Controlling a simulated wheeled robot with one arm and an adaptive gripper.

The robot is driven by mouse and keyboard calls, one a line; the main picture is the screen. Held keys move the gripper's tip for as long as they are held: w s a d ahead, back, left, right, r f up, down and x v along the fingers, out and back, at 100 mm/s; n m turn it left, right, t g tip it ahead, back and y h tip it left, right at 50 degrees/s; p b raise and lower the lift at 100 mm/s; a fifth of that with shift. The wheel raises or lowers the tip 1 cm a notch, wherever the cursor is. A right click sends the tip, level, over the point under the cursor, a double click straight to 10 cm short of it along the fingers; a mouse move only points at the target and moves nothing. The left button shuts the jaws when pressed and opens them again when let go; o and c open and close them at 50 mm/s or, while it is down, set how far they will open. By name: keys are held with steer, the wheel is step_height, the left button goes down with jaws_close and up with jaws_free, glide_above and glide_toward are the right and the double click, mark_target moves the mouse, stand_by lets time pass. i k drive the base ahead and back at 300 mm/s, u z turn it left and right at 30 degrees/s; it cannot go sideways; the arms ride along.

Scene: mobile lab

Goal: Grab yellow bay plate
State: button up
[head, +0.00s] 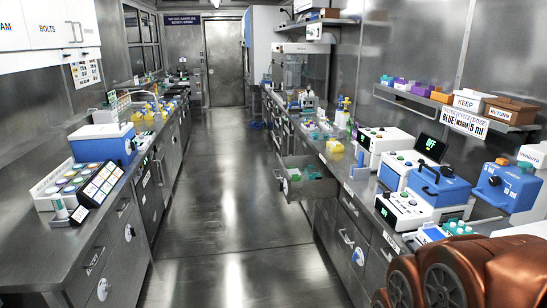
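I cannot make out for certain which thing is the yellow bay plate. A small yellow item (334,146) lies on the right bench, near its front edge; it is too small to tell its form. More small yellow items (150,109) stand on the left bench, and others (343,104) stand farther back on the right bench. My gripper is not in view, so I cannot see whether it is open or shut.
A clear metal aisle (225,200) runs to a closed door (224,77). An open drawer (307,186) juts into it from the right. A blue-and-white cooler (103,143) and a tray of round coloured lids (45,198) stand on the left bench. Boxed instruments (403,212) crowd the right bench.

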mark_target(335, 146)
steer(key=i, duration=3.75)
steer(key=u, duration=0.7)
